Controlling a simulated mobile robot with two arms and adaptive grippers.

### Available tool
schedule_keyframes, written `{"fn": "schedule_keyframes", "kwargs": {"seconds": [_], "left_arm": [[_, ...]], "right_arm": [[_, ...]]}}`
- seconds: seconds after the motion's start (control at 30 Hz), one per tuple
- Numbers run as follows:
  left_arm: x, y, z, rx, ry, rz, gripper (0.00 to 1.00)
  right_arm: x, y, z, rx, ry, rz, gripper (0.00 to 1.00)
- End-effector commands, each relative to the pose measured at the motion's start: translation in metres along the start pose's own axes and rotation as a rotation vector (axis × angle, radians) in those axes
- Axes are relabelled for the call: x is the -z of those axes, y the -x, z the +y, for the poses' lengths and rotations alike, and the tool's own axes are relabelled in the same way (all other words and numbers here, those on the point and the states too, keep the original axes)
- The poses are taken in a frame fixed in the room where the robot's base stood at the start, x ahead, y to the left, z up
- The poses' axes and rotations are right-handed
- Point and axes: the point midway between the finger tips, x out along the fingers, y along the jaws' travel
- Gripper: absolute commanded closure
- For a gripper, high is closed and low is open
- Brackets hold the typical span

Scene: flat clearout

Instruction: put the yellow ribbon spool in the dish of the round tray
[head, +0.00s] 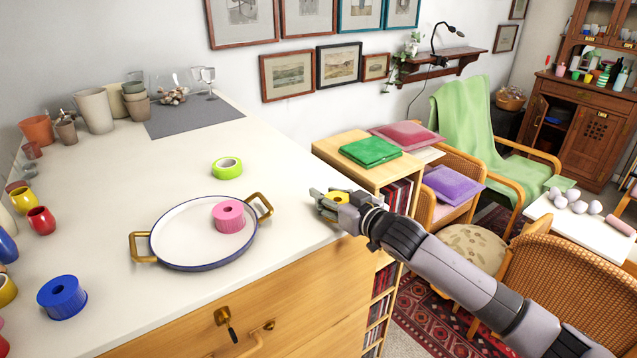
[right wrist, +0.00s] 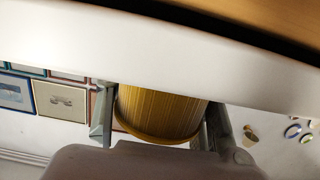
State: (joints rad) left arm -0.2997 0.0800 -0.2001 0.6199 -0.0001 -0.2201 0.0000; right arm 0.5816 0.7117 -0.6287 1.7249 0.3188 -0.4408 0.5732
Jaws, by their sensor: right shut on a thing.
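The yellow ribbon spool (head: 341,197) is between the fingers of my right gripper (head: 328,198), at the right edge of the white counter. In the right wrist view the ribbed yellow spool (right wrist: 160,112) fills the space between the two fingers, which are shut on it. Whether it touches the counter I cannot tell. The round tray (head: 178,237) is white with a blue rim and two brass handles, left of the gripper. A pink spool (head: 229,215) stands in the right part of its dish. My left gripper is out of view.
A lime green tape roll (head: 227,168) lies behind the tray. A blue spool (head: 62,297) stands at front left. Pots and cups (head: 95,111) line the back left, beside a grey mat (head: 193,116). The dish's left part and the counter between tray and gripper are clear.

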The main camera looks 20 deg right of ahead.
Motion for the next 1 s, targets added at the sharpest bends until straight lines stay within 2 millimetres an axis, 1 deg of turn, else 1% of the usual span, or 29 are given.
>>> {"fn": "schedule_keyframes", "kwargs": {"seconds": [0.17, 0.3, 0.37, 0.47, 0.9, 0.93, 1.0], "left_arm": [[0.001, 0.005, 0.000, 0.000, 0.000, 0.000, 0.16], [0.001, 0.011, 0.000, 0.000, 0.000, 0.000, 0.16], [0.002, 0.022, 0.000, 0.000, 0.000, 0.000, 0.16], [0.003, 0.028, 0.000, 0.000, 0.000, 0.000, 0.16], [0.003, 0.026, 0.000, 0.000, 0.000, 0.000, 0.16], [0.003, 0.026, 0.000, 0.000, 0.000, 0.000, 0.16], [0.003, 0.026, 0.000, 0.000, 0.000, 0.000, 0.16]], "right_arm": [[0.005, -0.013, -0.001, 0.002, 0.001, 0.002, 0.89], [0.009, -0.035, -0.001, 0.001, 0.000, 0.003, 0.89], [0.012, -0.036, 0.000, 0.000, 0.000, -0.001, 0.89], [0.011, -0.039, -0.001, 0.001, 0.000, 0.000, 0.89], [0.004, -0.041, -0.001, 0.002, 0.000, 0.000, 0.89], [0.005, -0.040, -0.001, 0.002, 0.000, 0.000, 0.60], [0.005, -0.040, -0.001, 0.002, 0.001, 0.000, 0.55]]}}
